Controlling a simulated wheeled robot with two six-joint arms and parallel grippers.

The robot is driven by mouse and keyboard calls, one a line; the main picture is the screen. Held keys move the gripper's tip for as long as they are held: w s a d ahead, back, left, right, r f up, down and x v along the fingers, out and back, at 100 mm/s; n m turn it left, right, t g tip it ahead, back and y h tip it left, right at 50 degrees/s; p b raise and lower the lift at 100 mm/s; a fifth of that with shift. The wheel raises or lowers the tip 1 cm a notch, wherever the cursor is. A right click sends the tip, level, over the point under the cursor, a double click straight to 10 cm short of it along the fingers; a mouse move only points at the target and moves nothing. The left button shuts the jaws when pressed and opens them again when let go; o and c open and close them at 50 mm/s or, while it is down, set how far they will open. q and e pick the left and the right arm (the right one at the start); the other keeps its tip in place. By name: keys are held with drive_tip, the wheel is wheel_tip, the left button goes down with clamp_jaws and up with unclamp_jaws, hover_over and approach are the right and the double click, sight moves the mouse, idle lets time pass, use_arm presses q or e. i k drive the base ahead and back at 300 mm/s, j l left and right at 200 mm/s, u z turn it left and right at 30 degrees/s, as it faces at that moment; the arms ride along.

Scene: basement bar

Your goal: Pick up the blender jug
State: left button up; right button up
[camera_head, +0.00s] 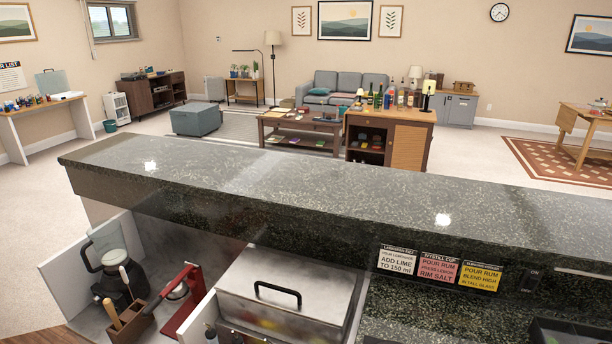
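The blender jug (108,249) is a clear jug with a handle on its left side. It sits upright on a dark blender base (119,286) at the lower left, behind the dark counter and close to a white panel. A wooden caddy with utensils stands in front of the base and hides part of it. Neither of my grippers shows in the head view.
A wooden caddy (129,325), a red press-like tool (185,298) and a steel box with a black handle (285,285) crowd the space beside the blender. The raised granite counter (300,187) runs behind them, its top clear. Recipe cards (439,270) hang on its front.

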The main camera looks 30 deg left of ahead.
sight(106, 238)
drive_tip(key=u, duration=2.3)
drive_tip(key=z, duration=0.45)
drive_tip(key=l+z, duration=0.1)
drive_tip(key=z, duration=0.85)
drive_tip(key=i+l+z, duration=0.1)
drive_tip(key=z, duration=0.85)
drive_tip(key=u, duration=2.45)
